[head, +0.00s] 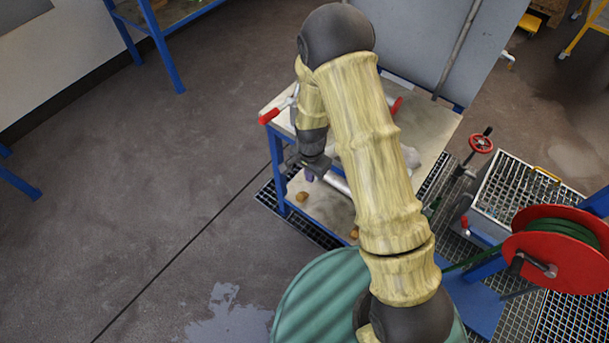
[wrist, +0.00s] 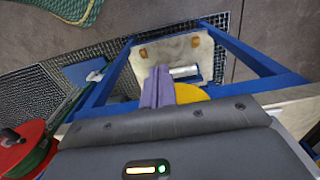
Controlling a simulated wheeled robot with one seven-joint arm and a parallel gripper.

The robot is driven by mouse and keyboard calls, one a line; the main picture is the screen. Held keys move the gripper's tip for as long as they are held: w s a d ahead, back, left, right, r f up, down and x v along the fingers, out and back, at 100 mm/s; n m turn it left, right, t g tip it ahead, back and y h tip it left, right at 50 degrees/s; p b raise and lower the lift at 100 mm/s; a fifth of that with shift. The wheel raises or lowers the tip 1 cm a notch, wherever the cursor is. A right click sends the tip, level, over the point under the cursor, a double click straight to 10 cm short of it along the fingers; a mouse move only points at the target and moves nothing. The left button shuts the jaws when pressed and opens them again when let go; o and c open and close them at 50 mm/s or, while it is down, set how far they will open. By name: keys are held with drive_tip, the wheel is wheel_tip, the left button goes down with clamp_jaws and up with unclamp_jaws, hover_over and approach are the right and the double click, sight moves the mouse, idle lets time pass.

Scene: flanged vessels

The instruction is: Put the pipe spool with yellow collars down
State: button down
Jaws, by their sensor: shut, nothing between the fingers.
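My gripper (head: 310,173) is at the near left edge of a blue-framed workbench, pointing down. In the wrist view its purple fingers (wrist: 159,88) are together with nothing between them. A yellow disc-like part (wrist: 191,93), which looks like a collar of the pipe spool, shows just right of the fingers, partly hidden by the gripper body. A silver cylinder (wrist: 185,71) shows beyond the fingers. In the head view a silver pipe (head: 337,183) lies right of the gripper, partly covered by my arm. I cannot tell what the yellow part rests on.
The bench top (head: 431,124) is partly hidden by my arm. Its pale lower shelf (head: 322,207) carries brown blocks (head: 301,196). A red hose reel (head: 565,255), a red valve wheel (head: 481,144) and a green ribbed drum (head: 318,297) stand nearby.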

sight(327, 153)
drive_tip(key=shift+w+d, duration=0.25)
drive_tip(key=shift+w, duration=0.1)
drive_tip(key=w+d, duration=0.1)
drive_tip(key=w, duration=0.1)
drive_tip(key=w+d, duration=0.1)
drive_tip(key=d, duration=0.1)
drive_tip(key=w+d, duration=0.1)
drive_tip(key=w, duration=0.1)
drive_tip(key=shift+w+d, duration=0.25)
drive_tip(key=shift+w, duration=0.1)
drive_tip(key=shift+w+d+r, duration=0.15)
